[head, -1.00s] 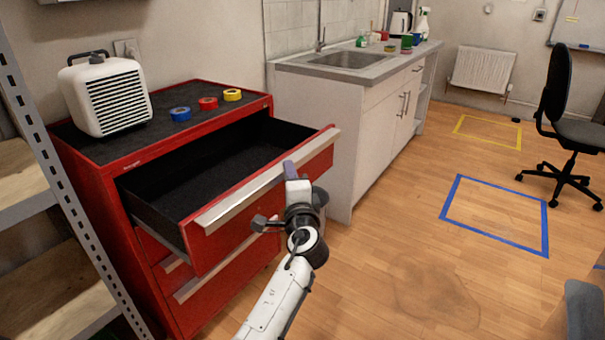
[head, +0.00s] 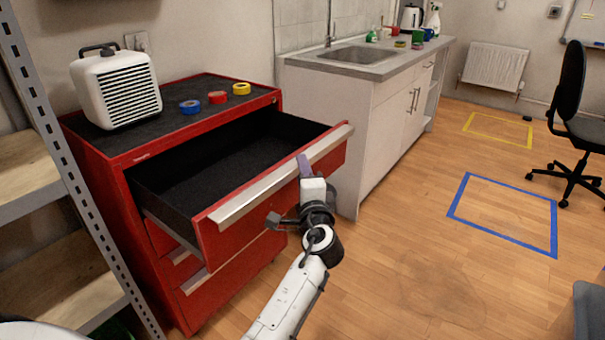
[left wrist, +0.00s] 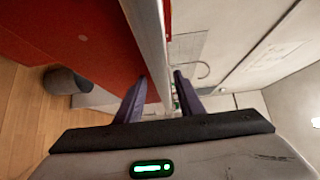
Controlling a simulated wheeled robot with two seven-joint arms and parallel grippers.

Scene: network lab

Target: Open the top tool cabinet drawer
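The top drawer (head: 275,190) of the red tool cabinet (head: 135,235) stands pulled well out, and its dark inside (head: 215,170) looks empty. A pale metal handle strip (head: 250,197) runs along the top of its front. My left gripper (head: 305,168) is at the right part of this strip. My right gripper is in neither view.
A white heater (head: 118,90) and blue, red and yellow tape rolls (head: 217,97) are on the cabinet top. A metal shelf (head: 45,150) stands at left. A sink counter (head: 345,130) stands right of the cabinet.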

